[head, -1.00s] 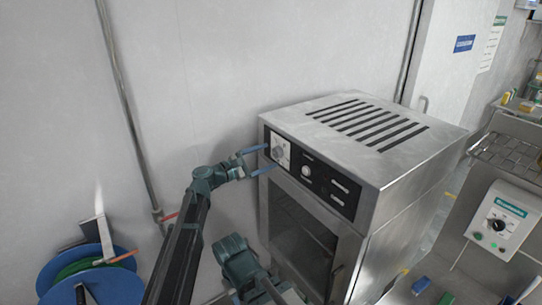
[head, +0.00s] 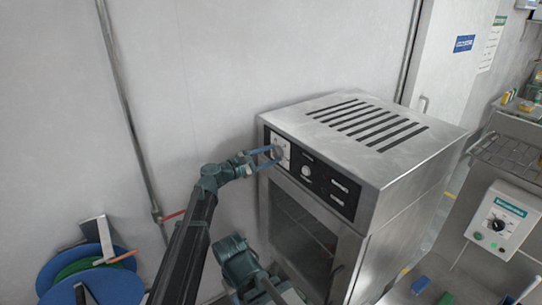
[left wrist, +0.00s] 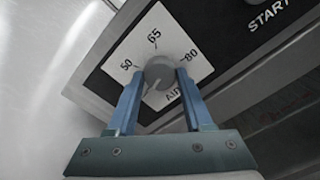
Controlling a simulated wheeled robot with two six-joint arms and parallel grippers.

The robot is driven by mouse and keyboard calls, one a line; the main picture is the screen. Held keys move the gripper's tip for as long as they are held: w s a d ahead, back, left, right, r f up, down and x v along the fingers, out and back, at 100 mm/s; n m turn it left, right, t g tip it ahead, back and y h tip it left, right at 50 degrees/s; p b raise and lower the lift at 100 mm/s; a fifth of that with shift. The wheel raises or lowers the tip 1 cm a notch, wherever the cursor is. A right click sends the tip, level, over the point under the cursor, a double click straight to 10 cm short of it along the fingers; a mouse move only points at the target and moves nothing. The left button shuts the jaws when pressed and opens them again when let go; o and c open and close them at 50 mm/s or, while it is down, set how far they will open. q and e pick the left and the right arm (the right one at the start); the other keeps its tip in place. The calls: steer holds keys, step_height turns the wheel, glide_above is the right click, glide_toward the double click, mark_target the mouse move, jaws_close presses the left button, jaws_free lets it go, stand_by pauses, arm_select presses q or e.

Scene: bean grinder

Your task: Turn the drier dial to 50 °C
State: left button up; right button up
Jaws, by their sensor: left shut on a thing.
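The drier (head: 375,150) is a steel box with a slotted top and a black control panel. Its dial (head: 278,152) sits on a white plate at the panel's left end. In the left wrist view the round grey dial (left wrist: 160,71) is in the middle of the plate, with 50 at its left, 65 above, 80 at right and AIR at lower right. My left gripper (head: 277,155) is shut on the dial, with one blue finger on each side of it in the left wrist view (left wrist: 159,82). The dial's pointer is not clear. My right gripper's fingers do not show.
A white knob (head: 306,171) is right of the dial on the panel. A control box (head: 500,222) with its own black knob stands at the right. A blue reel (head: 85,275) is at lower left.

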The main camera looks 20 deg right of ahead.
arm_select(q)
jaws_close()
steer(key=shift+m, duration=0.4)
steer(key=m, duration=0.5)
steer(key=shift+m, duration=0.4)
steer(key=m, duration=0.3)
steer(key=shift+m, duration=2)
steer(key=o, duration=1.2)
jaws_free()
